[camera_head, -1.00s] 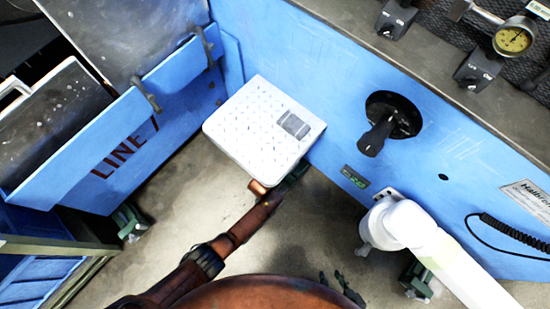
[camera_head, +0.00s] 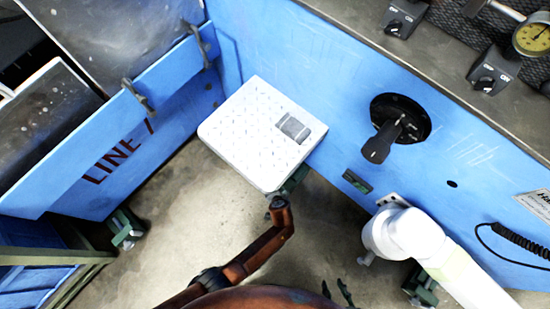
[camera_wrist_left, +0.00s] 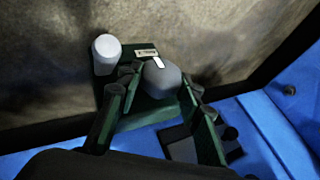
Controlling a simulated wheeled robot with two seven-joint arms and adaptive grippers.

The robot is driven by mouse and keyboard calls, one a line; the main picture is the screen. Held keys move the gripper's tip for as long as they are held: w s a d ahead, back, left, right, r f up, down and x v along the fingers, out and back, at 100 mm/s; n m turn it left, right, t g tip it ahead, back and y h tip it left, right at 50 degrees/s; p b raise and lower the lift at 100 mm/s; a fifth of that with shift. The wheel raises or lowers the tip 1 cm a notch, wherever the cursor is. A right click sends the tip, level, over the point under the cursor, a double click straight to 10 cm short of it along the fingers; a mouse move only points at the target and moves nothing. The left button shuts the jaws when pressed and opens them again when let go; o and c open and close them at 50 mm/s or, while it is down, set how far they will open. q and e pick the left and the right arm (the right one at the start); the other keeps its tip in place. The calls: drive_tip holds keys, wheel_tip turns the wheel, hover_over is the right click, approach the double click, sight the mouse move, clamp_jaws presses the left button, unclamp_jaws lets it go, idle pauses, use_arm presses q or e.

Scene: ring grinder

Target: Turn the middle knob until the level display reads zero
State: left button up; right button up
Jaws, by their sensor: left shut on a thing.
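In the left wrist view, my left gripper (camera_wrist_left: 160,92) is shut on a dark grey knob (camera_wrist_left: 158,78) with a white mark. The knob sits on a dark green mount (camera_wrist_left: 136,108), beside a white cap (camera_wrist_left: 107,50). In the head view, my copper-coloured left arm (camera_head: 258,256) reaches toward the green mount (camera_head: 294,179) under the white box; the knob is not clear there. A small dark display (camera_head: 357,181) is on the blue panel; its reading is too small to read. My right gripper (camera_head: 338,290) shows only dark finger parts at the bottom edge; its opening is unclear.
A white box (camera_head: 240,135) juts from the blue panel (camera_head: 300,70) above the green mount. A black rotary handle (camera_head: 378,145) and a thick white pipe (camera_head: 455,275) stand to the right. Other green mounts (camera_head: 127,228) are at left and lower right. Bare floor (camera_head: 190,220) lies between.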

use_arm(q)
drive_tip(key=shift+s+d+f+t+y+b, duration=0.25)
drive_tip(key=shift+t+y+b, duration=0.25)
drive_tip(key=shift+y+b, duration=0.25)
drive_tip(key=shift+r, duration=0.1)
drive_tip(key=o, duration=0.9)
drive_tip(key=shift+o, duration=1.3)
drive_tip(key=shift+w+a, duration=0.1)
drive_tip(key=shift+r, duration=0.1)
drive_tip(key=shift+v, duration=3.95)
